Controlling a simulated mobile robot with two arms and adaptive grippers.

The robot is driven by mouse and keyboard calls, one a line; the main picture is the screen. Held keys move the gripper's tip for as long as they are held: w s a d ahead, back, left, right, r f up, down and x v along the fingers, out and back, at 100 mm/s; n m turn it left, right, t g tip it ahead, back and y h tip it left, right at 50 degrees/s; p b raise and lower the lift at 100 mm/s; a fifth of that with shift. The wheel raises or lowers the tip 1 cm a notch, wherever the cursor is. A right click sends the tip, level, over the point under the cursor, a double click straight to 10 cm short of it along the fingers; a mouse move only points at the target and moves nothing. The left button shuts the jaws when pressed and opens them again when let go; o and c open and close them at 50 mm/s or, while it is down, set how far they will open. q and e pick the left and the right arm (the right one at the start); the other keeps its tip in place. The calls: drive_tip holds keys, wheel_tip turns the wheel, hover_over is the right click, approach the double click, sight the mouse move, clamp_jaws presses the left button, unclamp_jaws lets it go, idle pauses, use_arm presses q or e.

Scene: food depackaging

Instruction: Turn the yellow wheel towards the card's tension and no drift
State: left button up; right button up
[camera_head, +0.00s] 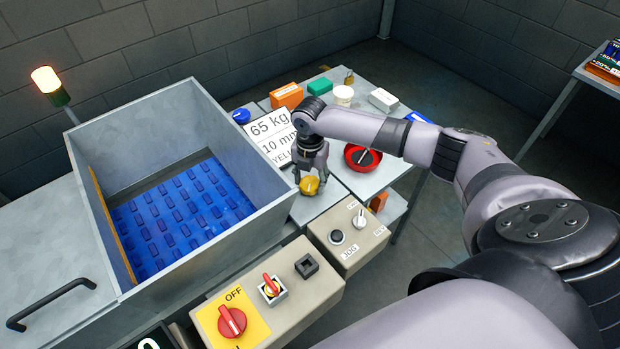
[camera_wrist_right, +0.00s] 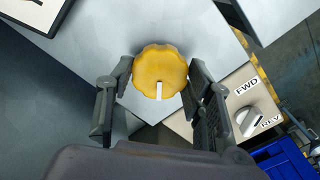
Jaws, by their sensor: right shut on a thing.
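The yellow wheel (camera_head: 309,186) sits on the grey table beside the metal bin. In the right wrist view the yellow wheel (camera_wrist_right: 160,72) has a scalloped rim and a white mark pointing to the bottom of the picture. My right gripper (camera_head: 308,178) is above it with its fingers down around the rim; in the wrist view the right gripper (camera_wrist_right: 160,82) has one finger on each side. The white card (camera_head: 272,136) stands behind the wheel and reads "65 kg", "10 mm" and a partly hidden "YELL". My left gripper is not in view.
A red wheel (camera_head: 363,157) is to the right of my gripper. The metal bin (camera_head: 245,228) with a blue belt is at left. Control boxes with a red OFF switch (camera_head: 232,321) and a FWD/REV knob (camera_wrist_right: 249,122) are in front. Several small boxes stand at the back.

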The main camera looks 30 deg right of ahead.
sight(310, 182)
drive_tip(key=o, duration=1.2)
drive_tip(key=shift+c, duration=0.2)
drive_tip(key=shift+r, duration=0.15)
wheel_tip(310, 182, up, 12)
